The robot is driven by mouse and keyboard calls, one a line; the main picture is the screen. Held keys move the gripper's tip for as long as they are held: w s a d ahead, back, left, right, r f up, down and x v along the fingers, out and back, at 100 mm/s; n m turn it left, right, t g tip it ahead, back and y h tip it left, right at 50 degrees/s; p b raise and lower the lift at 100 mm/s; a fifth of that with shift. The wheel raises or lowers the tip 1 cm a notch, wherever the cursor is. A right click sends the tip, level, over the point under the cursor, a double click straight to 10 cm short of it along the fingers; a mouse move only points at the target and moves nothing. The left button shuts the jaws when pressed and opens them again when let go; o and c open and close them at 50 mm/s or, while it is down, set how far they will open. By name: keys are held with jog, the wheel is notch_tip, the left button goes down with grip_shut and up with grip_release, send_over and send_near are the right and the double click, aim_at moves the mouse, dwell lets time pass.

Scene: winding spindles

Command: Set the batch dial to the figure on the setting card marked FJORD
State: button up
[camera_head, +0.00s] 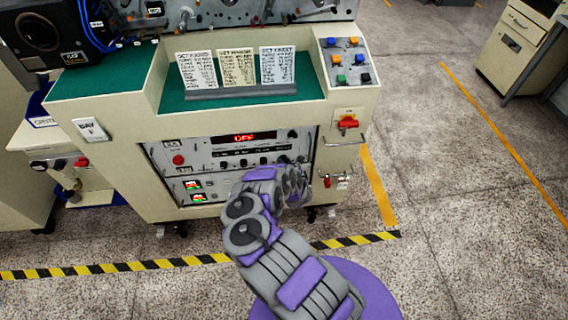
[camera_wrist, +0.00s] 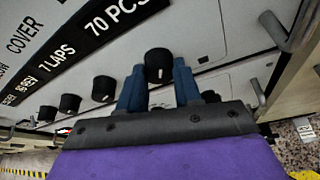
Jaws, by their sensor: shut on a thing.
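My gripper (camera_wrist: 159,78) has its two blue fingers on either side of a black knob (camera_wrist: 157,62) in the wrist view, shut on it. This knob is the rightmost of a row, nearest the "70 PCS" readout on the black strip (camera_wrist: 118,14); I take it as the batch dial. A pale mark shows on its face. In the head view my arm hides the gripper and this knob. Three setting cards stand on the console; the left card (camera_head: 197,70) seems headed FJORD, beside a middle card (camera_head: 237,68) and a right card (camera_head: 277,66). Their lines are too small to read.
Other black knobs (camera_wrist: 104,89) sit left of my gripper, and a metal handle (camera_wrist: 273,28) sticks out at right. The console's red display (camera_head: 243,138) appears to read OFF. A red switch (camera_head: 348,122) and a button box (camera_head: 346,63) are at right. Open floor lies right.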

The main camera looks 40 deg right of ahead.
jog(key=shift+s+d+m+t+y, duration=0.1)
jog(key=shift+m+t+y, duration=0.35)
jog(key=shift+m, duration=0.35)
jog(key=o, duration=1)
jog(key=shift+o, duration=0.2)
jog(key=p+v, duration=0.6)
jog(key=v, duration=1.1)
jog(key=shift+s+p, duration=0.2)
jog(key=shift+p, duration=0.15)
